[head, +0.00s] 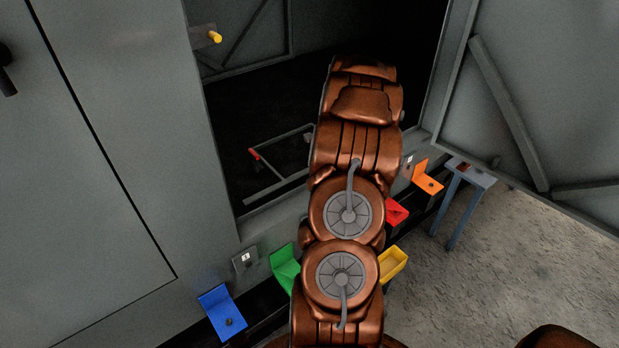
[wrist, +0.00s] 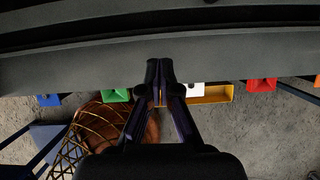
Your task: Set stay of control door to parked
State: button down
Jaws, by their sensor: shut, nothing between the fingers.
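An open door (head: 590,110) with diagonal braces stands at the right of the enclosure opening in the head view. I cannot tell from a label whether it is the control door. A thin grey bar with a red end (head: 254,154), which looks like a stay, lies low inside the opening, left of my arm. Part of it may be hidden behind my arm. My gripper (wrist: 160,68) is shut and empty in the wrist view, with its tips against the view of a grey edge. My arm hides the gripper in the head view.
Blue (head: 222,311), green (head: 285,268), red (head: 396,212) and orange (head: 427,178) brackets and a yellow tray (head: 392,264) line the enclosure's front. A yellow-tipped peg (head: 215,37) sticks out upper left. A small blue-grey stand (head: 468,176) is at right.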

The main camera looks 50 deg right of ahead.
jog(key=v, duration=0.8)
jog(key=shift+a+b, duration=0.25)
jog(key=shift+b, duration=0.1)
jog(key=shift+w+r, duration=0.1)
jog(key=shift+w, duration=0.05)
